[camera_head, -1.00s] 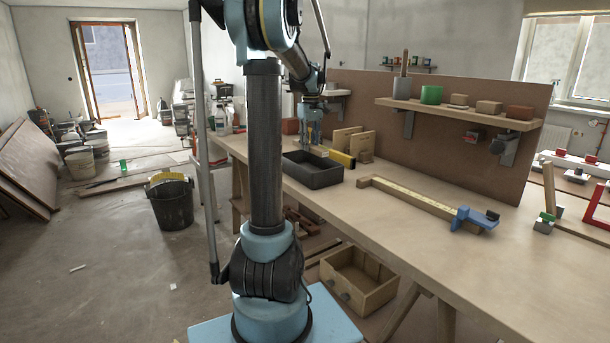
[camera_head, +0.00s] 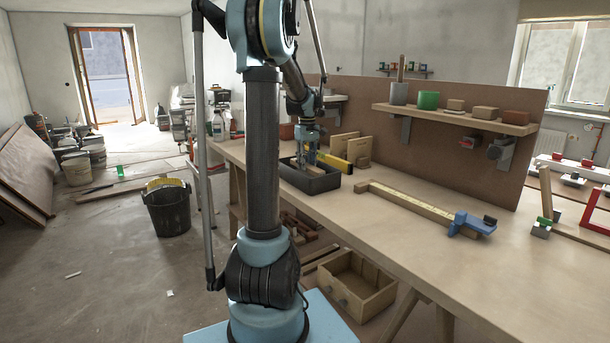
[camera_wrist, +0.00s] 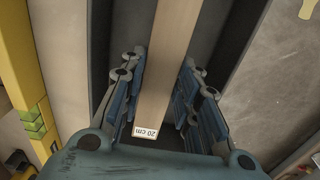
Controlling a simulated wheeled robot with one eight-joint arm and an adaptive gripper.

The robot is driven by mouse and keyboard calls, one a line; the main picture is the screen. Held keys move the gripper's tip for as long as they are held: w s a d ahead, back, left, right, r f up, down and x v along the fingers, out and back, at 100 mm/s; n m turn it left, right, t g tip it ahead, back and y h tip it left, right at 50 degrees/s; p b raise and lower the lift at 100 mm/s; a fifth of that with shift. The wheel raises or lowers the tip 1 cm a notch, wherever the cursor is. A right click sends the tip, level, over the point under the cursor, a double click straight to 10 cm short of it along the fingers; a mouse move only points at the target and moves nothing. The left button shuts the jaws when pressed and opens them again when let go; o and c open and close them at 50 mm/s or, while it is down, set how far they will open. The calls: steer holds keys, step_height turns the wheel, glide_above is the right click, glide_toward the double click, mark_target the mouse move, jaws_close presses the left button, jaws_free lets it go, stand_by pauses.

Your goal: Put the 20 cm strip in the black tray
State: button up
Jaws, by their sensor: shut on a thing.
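The 20 cm strip (camera_wrist: 170,50) is a narrow pale wooden piece with a white "20 cm" label at its near end in the wrist view. My gripper (camera_wrist: 161,82) is shut on it, one finger on each side. The black tray (camera_head: 322,185) stands on the workbench in the head view. My gripper (camera_head: 306,163) is down at the tray's opening, with the strip between the tray's dark side walls (camera_wrist: 238,45) in the wrist view. I cannot tell whether the strip touches the tray floor.
A yellow level (camera_head: 336,162) and upright wooden blocks (camera_head: 357,150) stand close behind the tray. A long wooden piece with a blue clamp (camera_head: 470,224) lies to the right on the workbench (camera_head: 400,255). A shelf (camera_head: 455,117) hangs on the back panel. The front right of the bench is clear.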

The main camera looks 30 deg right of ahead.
steer(key=shift+f, duration=2.05)
steer(key=o, duration=1.1)
steer(key=shift+f, duration=0.1)
